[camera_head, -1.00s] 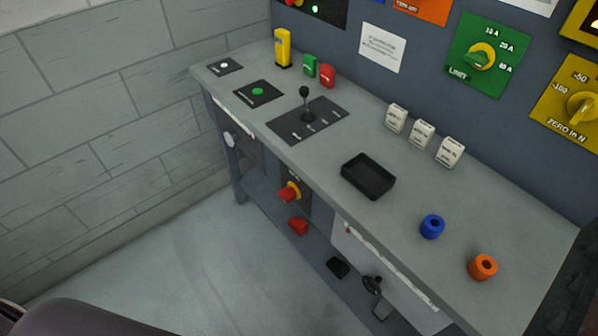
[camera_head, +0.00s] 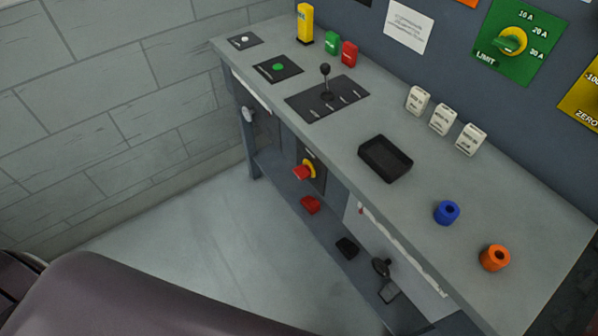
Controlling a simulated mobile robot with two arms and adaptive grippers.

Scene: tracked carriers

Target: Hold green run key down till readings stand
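The green run key (camera_head: 278,67) is a round green button on a black plate (camera_head: 291,75) near the far left end of the grey bench. Nothing touches it. A green dial marked LIMIT (camera_head: 511,41) is on the back panel at the upper right, its pointer knob near the 20 A and 30 A marks. No readout with readings is visible in this view. A dark, rounded arm link of mine fills the lower left. Neither of my grippers shows.
A black lever (camera_head: 326,84) stands on a plate right of the green key. A black tray (camera_head: 386,159), blue ring (camera_head: 447,212) and orange ring (camera_head: 495,257) sit on the bench (camera_head: 420,185). A red-and-yellow switch (camera_head: 305,171) is on the front. Floor at left is clear.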

